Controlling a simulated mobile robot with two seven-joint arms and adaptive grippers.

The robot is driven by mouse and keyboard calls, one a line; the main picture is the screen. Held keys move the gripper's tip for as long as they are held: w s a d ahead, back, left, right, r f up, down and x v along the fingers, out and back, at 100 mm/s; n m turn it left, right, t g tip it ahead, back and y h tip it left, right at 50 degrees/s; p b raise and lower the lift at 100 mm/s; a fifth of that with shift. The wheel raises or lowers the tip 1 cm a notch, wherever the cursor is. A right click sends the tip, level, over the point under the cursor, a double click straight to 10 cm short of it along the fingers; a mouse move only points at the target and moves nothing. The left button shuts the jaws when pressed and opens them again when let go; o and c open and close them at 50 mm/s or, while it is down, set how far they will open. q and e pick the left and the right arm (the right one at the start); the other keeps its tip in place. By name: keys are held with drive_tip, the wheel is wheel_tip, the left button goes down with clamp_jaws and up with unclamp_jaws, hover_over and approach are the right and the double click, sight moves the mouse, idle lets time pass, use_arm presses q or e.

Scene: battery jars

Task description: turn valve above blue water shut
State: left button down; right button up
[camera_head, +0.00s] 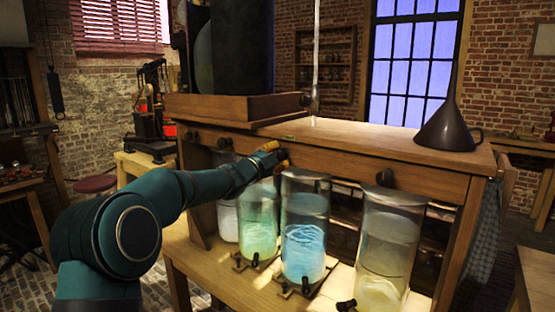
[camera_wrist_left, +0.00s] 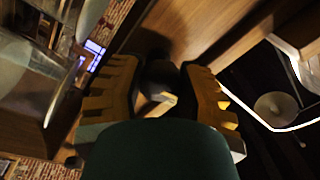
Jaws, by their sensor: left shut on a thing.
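The jar of blue water (camera_head: 303,245) stands under the front beam of the wooden bench. The dark valve knob (camera_head: 282,155) above it sits on that beam, partly hidden by my left gripper (camera_head: 271,152). In the left wrist view, the yellow fingers of my left gripper (camera_wrist_left: 158,92) are on either side of the dark knob (camera_wrist_left: 160,72), shut on it. How far the valve is turned cannot be told. My right gripper is not in view.
A green-water jar (camera_head: 259,225) and a pale jar (camera_head: 227,221) stand left of the blue one, a yellowish jar (camera_head: 385,255) right. Another valve knob (camera_head: 385,177) is above the yellowish jar. A dark funnel (camera_head: 447,130) sits on the bench top (camera_head: 365,138).

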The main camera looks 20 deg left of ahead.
use_arm(q)
drive_tip(key=shift+a+m, duration=0.1)
drive_tip(key=shift+m, duration=0.4)
drive_tip(key=c, duration=0.5)
unclamp_jaws()
drive_tip(key=v, duration=1.2)
